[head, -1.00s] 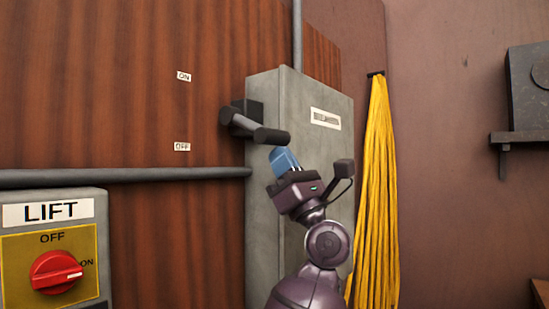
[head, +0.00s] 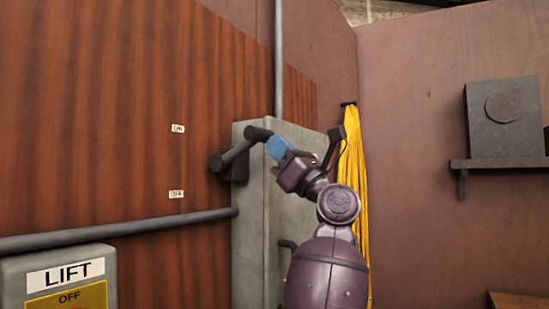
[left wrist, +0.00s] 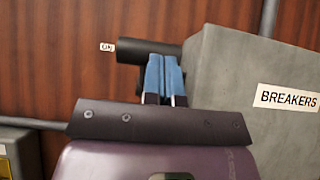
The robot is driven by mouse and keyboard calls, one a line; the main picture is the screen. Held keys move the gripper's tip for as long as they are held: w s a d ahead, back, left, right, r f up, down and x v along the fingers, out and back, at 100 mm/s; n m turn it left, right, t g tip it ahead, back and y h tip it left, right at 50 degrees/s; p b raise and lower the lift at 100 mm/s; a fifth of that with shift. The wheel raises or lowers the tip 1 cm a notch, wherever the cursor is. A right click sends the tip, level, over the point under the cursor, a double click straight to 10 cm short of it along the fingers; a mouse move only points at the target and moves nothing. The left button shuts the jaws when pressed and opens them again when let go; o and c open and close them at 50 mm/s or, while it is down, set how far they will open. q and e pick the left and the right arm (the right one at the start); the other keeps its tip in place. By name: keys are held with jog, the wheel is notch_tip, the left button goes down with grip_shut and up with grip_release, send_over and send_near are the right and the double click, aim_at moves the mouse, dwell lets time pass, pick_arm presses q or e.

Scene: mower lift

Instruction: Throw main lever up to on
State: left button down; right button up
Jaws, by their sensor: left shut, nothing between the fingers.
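The main lever (head: 240,150) is a dark bar with a cylindrical grip, on the side of the grey breaker box (head: 250,255). It slants upward from its pivot, its grip near the level of the ON label (head: 178,128); the OFF label (head: 176,194) is lower. My left gripper (head: 277,147) has blue fingers, shut and empty, right at the grip's end. In the left wrist view the fingers (left wrist: 164,75) overlap the dark grip (left wrist: 130,51); whether they touch it is unclear. My right gripper is not in view.
A LIFT switch box (head: 18,285) stands at the lower left, below a horizontal pipe (head: 120,228). Yellow cord (head: 353,170) hangs right of the breaker box. A shelf (head: 500,163) with a dark box (head: 503,120) is on the right wall.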

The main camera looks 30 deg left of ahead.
pick_arm(q)
jog(key=shift+w+a+r+p, duration=0.1)
jog(key=shift+a+r+p, duration=0.1)
jog(key=shift+r, duration=0.4)
jog(key=shift+w+a+r+p, duration=0.1)
jog(key=shift+r+p, duration=0.1)
jog(key=shift+r, duration=0.4)
jog(key=shift+t, duration=0.3)
jog(key=shift+r, duration=0.15)
jog(key=shift+s, duration=0.1)
